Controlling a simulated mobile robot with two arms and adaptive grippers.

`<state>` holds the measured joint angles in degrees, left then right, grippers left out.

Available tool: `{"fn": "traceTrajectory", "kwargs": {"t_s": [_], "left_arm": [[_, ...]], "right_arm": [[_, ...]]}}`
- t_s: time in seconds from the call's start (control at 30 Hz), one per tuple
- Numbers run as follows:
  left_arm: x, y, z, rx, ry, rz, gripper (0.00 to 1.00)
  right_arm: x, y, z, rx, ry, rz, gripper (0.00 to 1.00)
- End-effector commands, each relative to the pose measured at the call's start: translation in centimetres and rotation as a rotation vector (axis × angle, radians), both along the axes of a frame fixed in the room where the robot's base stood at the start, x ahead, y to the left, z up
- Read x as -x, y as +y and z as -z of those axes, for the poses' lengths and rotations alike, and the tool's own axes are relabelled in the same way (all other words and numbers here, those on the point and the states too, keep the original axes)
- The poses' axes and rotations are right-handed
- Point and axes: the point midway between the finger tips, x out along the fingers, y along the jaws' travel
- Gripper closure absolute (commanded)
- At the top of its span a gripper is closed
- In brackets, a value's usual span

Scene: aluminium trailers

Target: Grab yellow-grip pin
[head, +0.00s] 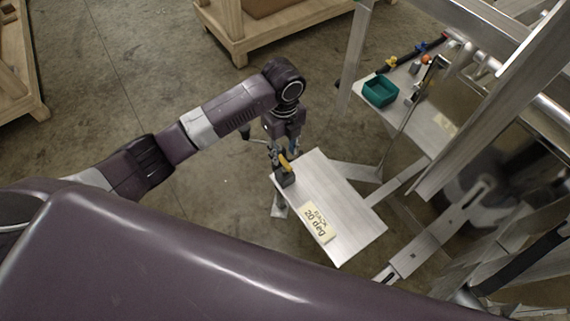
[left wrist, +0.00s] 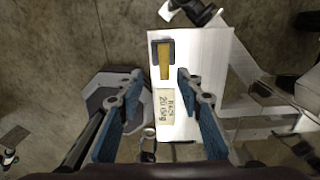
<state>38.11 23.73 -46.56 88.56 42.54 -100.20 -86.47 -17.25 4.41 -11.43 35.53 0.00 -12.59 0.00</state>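The yellow-grip pin (head: 285,163) stands at a dark holder (head: 286,179) on the left edge of a silver plate (head: 350,205). In the left wrist view the yellow grip (left wrist: 166,64) shows in front of the dark holder (left wrist: 154,46). My left gripper (head: 281,150) is close to the grip in the head view. In the left wrist view the left gripper (left wrist: 160,76) is open, its blue-padded fingers apart on either side of the line to the grip. I see no finger contact. My right gripper is out of view.
A label reading "RACK 20 deg" (head: 318,222) lies on the plate's near part. A teal bin (head: 380,92) and small parts sit on another metal shelf (head: 428,135) at the upper right. Aluminium trailer frames crowd the right side.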

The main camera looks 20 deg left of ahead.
Motion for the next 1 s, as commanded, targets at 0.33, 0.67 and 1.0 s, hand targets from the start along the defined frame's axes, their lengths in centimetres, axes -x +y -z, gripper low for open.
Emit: {"fn": "traceTrajectory", "kwargs": {"t_s": [0.33, 0.67, 1.0], "left_arm": [[-0.6, -0.1, 4.1, 0.0, 0.003, -0.004, 0.67], [-0.9, 0.0, 7.2, 0.001, -0.001, -0.002, 0.67], [-0.9, 0.0, 7.2, 0.001, -0.001, -0.003, 0.85]], "right_arm": [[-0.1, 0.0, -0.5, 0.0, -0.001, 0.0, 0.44], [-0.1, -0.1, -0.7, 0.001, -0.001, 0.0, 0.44], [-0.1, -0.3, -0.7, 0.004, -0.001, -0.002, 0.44]]}}
